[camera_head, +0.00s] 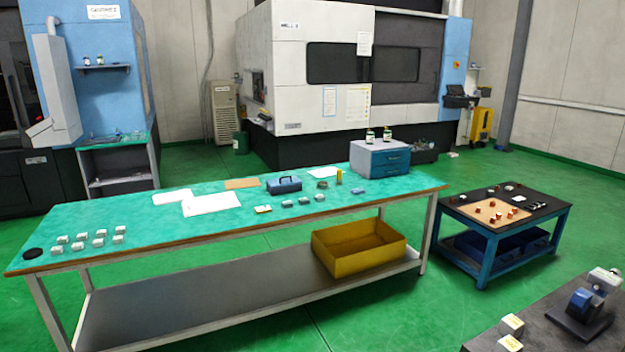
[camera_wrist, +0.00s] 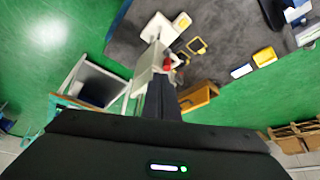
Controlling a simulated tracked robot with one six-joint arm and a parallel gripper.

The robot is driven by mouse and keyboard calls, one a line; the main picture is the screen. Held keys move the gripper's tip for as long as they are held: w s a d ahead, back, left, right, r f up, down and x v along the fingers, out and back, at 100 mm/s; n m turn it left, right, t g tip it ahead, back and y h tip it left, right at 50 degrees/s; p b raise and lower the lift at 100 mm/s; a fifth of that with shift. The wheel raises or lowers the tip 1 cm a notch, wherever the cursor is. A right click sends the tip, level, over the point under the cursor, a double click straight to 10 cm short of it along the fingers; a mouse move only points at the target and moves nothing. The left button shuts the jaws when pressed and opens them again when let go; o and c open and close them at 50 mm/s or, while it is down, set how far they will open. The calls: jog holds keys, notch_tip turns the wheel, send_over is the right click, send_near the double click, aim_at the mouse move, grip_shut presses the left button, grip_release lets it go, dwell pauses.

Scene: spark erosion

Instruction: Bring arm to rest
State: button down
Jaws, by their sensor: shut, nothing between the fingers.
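My gripper (camera_wrist: 161,98) shows in the wrist view as dark fingers pointing up the picture from my wide black wrist housing. The fingers are together, with nothing held between them. Beyond the tips the wrist view looks down on a dark grey table top (camera_wrist: 125,48) and green floor. A pale post-like thing (camera_wrist: 148,68) with a small red part lies close to the fingertips in the picture; whether they touch cannot be told. My arm and gripper do not show in the head view.
A long green-topped bench (camera_head: 150,235) carries small blocks, papers and a blue box. A yellow bin (camera_head: 365,258) sits on its lower shelf. A blue-framed table (camera_head: 462,238) stands right. A dark table (camera_head: 550,338) is at lower right. Green floor lies between them.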

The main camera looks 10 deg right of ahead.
jog(key=w+a+f+n+t, duration=0.35)
jog(key=w+a+n, duration=0.25)
jog(key=w+a, duration=0.35)
jog(key=w+a+f+n+t, duration=0.2)
jog(key=w+a+f+n, duration=0.2)
jog(key=w+a+n, duration=0.5)
jog(key=a+f+n+t+y, duration=0.1)
jog(key=a+f+n, duration=0.3)
jog(key=a, duration=0.5)
jog(key=a+f+n+t+y, duration=0.1)
jog(key=a+f+n, duration=0.3)
jog(key=a, duration=0.6)
jog(key=a+f+n+t+y, duration=0.1)
jog(key=a+f+n, duration=0.3)
jog(key=a, duration=0.5)
jog(key=shift+s+a+f+t+y, duration=0.15)
jog(key=shift+s+f+t+y, duration=0.15)
jog(key=shift+s+t, duration=0.05)
